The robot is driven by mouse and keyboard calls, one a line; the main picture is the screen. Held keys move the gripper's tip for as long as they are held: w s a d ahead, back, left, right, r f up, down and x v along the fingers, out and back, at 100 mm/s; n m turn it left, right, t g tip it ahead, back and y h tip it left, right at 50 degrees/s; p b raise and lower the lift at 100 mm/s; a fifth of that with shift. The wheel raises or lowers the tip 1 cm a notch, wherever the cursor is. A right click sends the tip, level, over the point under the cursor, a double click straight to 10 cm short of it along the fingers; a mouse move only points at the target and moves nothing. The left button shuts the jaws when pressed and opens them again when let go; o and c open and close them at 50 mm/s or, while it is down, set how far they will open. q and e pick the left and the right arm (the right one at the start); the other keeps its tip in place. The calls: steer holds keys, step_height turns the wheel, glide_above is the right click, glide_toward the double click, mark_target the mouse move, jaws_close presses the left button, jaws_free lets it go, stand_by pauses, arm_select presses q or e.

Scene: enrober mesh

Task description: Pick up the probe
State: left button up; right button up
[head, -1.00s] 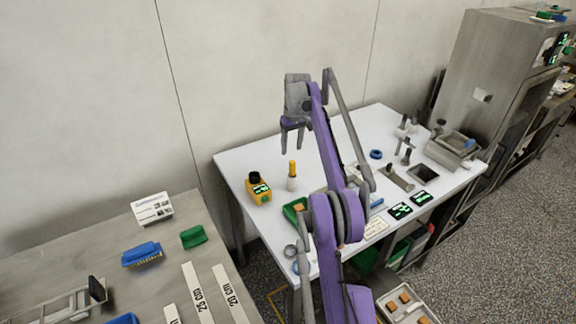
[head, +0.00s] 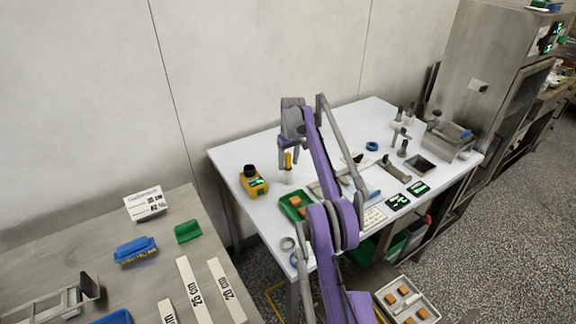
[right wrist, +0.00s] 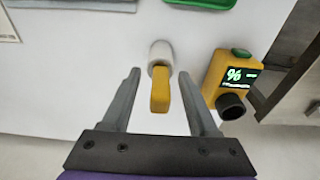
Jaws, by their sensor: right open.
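The probe (head: 288,161) has a yellow handle and stands upright in a small white holder (head: 287,176) on the white table. In the right wrist view the yellow probe (right wrist: 160,92) shows between the two fingers, with the white holder (right wrist: 160,55) beyond it. My right gripper (head: 289,164) is open around the probe's upper part, one finger on each side with gaps. The right gripper also shows in the right wrist view (right wrist: 160,95). My left gripper is not in view.
A yellow meter (head: 253,182) with a lit display stands close beside the probe, also in the right wrist view (right wrist: 232,82). A blue ring (head: 372,146) and metal tools lie to the right.

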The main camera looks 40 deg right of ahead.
steer(key=shift+w, duration=0.15)
steer(key=c, duration=0.4)
jaws_close()
